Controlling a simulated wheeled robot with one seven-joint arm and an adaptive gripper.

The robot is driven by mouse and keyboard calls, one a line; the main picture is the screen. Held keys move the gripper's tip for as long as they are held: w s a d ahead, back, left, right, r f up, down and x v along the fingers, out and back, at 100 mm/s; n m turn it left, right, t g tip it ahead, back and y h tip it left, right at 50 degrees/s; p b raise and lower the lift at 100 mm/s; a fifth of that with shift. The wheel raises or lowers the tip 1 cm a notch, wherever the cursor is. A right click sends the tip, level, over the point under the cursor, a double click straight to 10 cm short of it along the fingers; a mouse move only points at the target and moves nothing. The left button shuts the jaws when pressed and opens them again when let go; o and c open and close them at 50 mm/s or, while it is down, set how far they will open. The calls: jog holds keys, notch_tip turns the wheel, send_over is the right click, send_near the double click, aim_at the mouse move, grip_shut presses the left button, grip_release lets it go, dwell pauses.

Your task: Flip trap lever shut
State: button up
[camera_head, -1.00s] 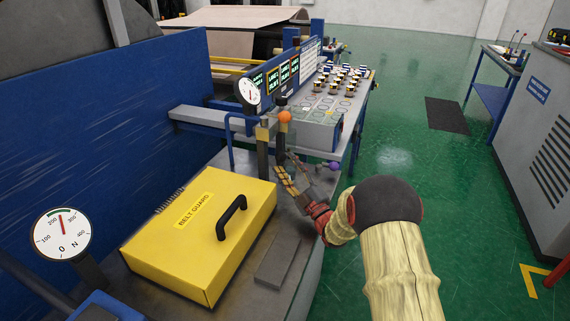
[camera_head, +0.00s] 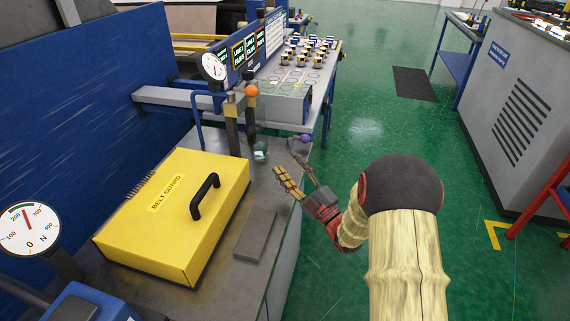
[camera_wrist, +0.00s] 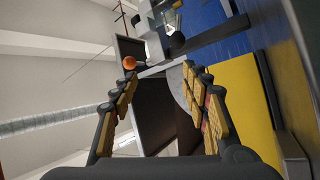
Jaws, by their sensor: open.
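A dark upright lever with an orange ball knob (camera_head: 251,90) stands at the far end of the grey machine top, beside a brass-coloured post (camera_head: 231,108). The orange knob also shows in the wrist view (camera_wrist: 129,62), just beyond the tip of the left finger. A purple ball (camera_head: 305,138) sits at the right edge of the machine. Which of these belongs to the trap lever I cannot tell. My gripper (camera_head: 286,161) is open and empty, right of and nearer than the orange-knobbed lever, apart from it. Its two yellow-padded fingers show in the wrist view (camera_wrist: 160,78).
A yellow belt guard box (camera_head: 165,222) with a black handle covers the near machine top. A small glassy piece (camera_head: 260,152) is below the orange knob. Dial gauges (camera_head: 213,66) stand around. A bench with several small parts is behind.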

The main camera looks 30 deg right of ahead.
aim_at(253, 131)
jog(key=shift+r+p, duration=0.3)
jog(key=shift+p, duration=0.2)
jog(key=shift+c, duration=1.3)
jog(key=shift+d+p, duration=0.15)
jog(key=shift+p, duration=0.55)
jog(key=shift+c, duration=0.6)
jog(key=w+d+m+p, duration=0.1)
jog(key=p, duration=0.2)
jog(key=w+d+r+m+g+p, duration=0.1)
jog(key=w+p, duration=0.1)
jog(key=p, duration=0.2)
jog(key=shift+w+d+r, duration=0.15)
jog(key=shift+w+d, duration=0.1)
jog(key=c, duration=0.5)
jog(key=w+m+p, duration=0.1)
jog(key=m+p, duration=0.1)
jog(key=w+d+m+y+p, duration=0.1)
jog(key=m+p, duration=0.1)
jog(key=shift+w+d+m+g, duration=0.1)
jog(key=shift+w+m+g, duration=0.2)
jog(key=shift+w+m, duration=0.1)
grip_shut()
jog(key=w+a+r+m+g+y, duration=0.1)
jog(key=w+a+r+m+y, duration=0.1)
jog(key=w+m, duration=1)
jog(key=a+m, duration=0.1)
jog(key=m, duration=0.2)
jog(key=shift+w+a+r, duration=0.15)
jog(key=shift+r, duration=0.05)
